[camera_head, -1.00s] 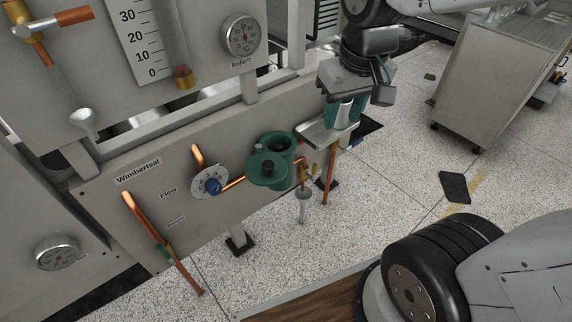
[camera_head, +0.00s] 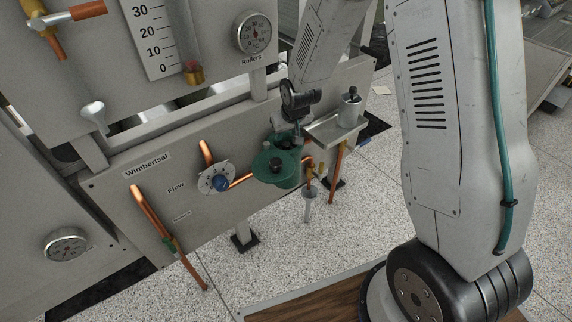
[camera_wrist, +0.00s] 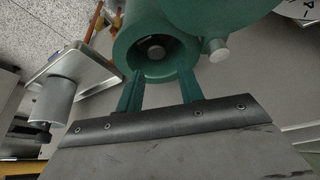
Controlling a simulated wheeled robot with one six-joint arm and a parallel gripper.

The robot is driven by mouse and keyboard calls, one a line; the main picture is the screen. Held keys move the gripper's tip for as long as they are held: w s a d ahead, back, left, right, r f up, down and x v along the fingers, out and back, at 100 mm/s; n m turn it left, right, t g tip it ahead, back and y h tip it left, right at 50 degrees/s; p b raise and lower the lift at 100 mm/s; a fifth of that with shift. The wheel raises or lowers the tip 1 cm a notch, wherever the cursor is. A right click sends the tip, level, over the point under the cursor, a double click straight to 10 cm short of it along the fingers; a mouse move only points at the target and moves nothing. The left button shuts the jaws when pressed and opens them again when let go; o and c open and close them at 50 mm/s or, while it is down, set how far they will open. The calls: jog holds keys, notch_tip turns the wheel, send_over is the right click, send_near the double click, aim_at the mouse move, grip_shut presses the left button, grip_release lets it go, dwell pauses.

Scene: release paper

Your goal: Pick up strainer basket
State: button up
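A silver cylinder with a small knob on top (camera_head: 349,108) stands upright on the metal tray; I cannot tell for certain whether it is the strainer basket. It also shows in the wrist view (camera_wrist: 53,104). The green housing (camera_head: 272,170) is on the grey panel left of the tray. In the wrist view its round mouth (camera_wrist: 128,47) is open, with a dark round knob (camera_wrist: 152,48) inside. My gripper (camera_wrist: 162,80) is open, its two green fingers apart at the near rim of the mouth. Nothing shows between them; whether they touch the rim is unclear.
The metal tray (camera_head: 322,132) sits just right of the housing. A blue-knobbed flow dial (camera_head: 217,180) and copper pipe (camera_head: 152,210) lie left on the panel. A funnel (camera_head: 310,205) hangs below. My arm covers much of the right side.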

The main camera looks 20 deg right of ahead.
aim_at(286, 143)
jog(key=x, duration=0.7)
jog(key=shift+s+d+f, duration=0.1)
jog(key=shift+s+d, duration=0.05)
jog(key=shift+s, duration=0.2)
grip_shut()
